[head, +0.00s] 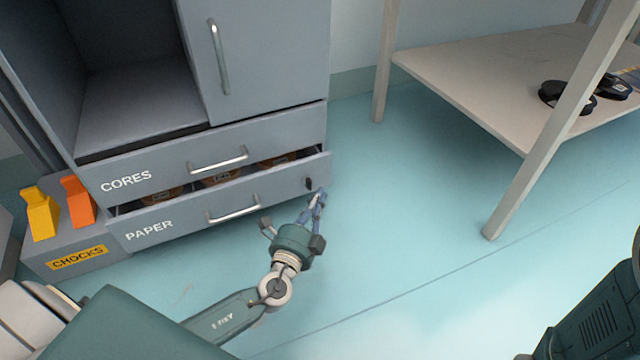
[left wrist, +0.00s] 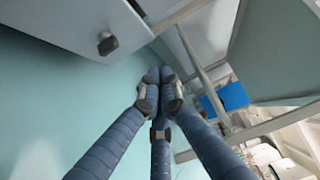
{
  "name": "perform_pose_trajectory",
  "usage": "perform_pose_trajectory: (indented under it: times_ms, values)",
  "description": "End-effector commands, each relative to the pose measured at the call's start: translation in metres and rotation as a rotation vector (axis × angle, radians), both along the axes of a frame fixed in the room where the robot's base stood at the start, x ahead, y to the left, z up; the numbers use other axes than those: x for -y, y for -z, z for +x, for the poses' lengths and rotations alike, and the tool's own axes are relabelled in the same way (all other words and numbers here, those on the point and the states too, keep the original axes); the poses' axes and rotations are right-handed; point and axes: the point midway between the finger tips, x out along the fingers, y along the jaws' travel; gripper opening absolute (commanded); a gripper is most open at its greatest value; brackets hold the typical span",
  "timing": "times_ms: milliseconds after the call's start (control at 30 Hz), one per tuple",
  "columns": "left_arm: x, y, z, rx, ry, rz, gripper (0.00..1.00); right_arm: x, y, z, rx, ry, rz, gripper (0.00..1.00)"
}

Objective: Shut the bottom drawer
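The bottom drawer, its grey front (head: 275,192) marked PAPER, stands partly open at the foot of the grey cabinet. Brown round things (head: 222,176) show in the gap behind its front. It has a bar handle (head: 233,209) and a small dark knob (head: 309,183) near its right end. My left gripper (head: 318,198) is low, beside the drawer front's right end. Its blue fingers are drawn together with nothing visible between them. In the left wrist view the drawer front (left wrist: 75,18) with the knob (left wrist: 107,45) is at upper left. My right gripper is out of view.
The CORES drawer (head: 170,166) above looks shut. A CHOCKS box (head: 78,257) with yellow and orange chocks stands left of the drawers. A pale table (head: 490,75) with a low shelf and legs stands right. The blue floor between is clear.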

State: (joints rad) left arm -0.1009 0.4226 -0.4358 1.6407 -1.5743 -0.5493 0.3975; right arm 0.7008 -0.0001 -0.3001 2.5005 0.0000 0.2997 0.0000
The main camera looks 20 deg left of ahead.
Motion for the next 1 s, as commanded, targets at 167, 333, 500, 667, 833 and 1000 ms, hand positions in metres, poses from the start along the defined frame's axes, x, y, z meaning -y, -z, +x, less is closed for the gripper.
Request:
perform_pose_trajectory:
  times_ms: [167, 333, 500, 667, 833, 1000]
  values:
    - [-0.003, 0.001, 0.036, 0.004, -0.002, -0.002, 0.00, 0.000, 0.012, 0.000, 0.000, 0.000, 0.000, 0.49]
    - [-0.006, 0.002, 0.073, 0.002, -0.001, 0.001, 0.00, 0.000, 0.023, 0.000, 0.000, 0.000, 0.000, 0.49]
    - [-0.020, 0.003, 0.098, 0.000, -0.001, 0.004, 0.00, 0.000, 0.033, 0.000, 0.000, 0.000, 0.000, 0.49]
    - [-0.033, 0.002, 0.110, -0.001, 0.000, 0.002, 0.00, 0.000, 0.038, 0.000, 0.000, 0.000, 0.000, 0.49]
    - [-0.038, 0.001, 0.114, -0.002, 0.001, 0.001, 0.00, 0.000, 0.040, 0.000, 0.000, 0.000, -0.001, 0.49]
    - [-0.038, 0.001, 0.114, -0.003, 0.000, 0.001, 0.00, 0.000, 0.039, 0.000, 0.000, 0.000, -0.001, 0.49]
